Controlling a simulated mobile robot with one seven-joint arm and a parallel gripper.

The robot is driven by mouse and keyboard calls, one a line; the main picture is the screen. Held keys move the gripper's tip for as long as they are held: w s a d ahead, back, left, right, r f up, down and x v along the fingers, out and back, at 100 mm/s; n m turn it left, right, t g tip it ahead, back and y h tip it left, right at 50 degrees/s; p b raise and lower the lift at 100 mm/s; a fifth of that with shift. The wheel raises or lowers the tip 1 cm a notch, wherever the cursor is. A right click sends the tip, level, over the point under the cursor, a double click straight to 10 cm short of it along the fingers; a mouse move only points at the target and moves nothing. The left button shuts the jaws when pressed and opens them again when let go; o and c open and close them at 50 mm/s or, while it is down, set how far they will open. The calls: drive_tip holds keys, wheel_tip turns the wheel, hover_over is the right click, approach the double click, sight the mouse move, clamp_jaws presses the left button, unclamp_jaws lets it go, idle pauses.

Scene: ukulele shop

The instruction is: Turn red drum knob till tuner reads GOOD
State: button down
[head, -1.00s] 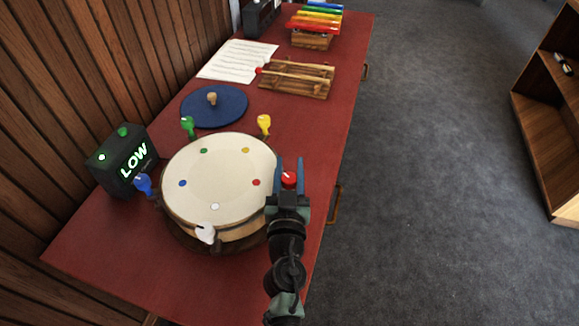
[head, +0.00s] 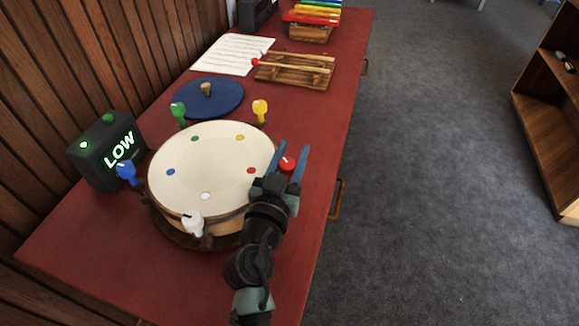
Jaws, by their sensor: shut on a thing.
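The round drum (head: 210,165) with a cream head stands on the red table. The red knob (head: 287,165) is at its right side, near a red dot on the head. My gripper (head: 293,149) is shut on the red knob, with one blue finger on each side of it. The knob's lower part is hidden by the gripper. The tuner (head: 107,150), a dark box left of the drum, has a green lit screen that reads LOW.
Green (head: 178,113), yellow (head: 260,109), blue (head: 127,172) and white (head: 193,222) knobs ring the drum. A blue disc (head: 222,103), a sheet of music (head: 233,56), a wooden rack (head: 290,82) and a xylophone (head: 312,18) lie farther back. A wooden wall borders the left.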

drive_tip(key=m+h+b, duration=0.1)
drive_tip(key=b, duration=0.1)
drive_tip(key=m+g+h+b, duration=0.1)
drive_tip(key=h+b, duration=0.1)
drive_tip(key=m+g+h+b, duration=0.1)
drive_tip(key=b, duration=0.1)
drive_tip(key=shift+s+d+f, duration=0.15)
drive_tip(key=shift+d, duration=0.15)
drive_tip(key=shift+h, duration=0.3)
drive_tip(key=c, duration=0.5)
unclamp_jaws()
drive_tip(key=v, duration=1.3)
drive_tip(key=shift+d+r, duration=0.1)
drive_tip(key=shift+r, duration=0.15)
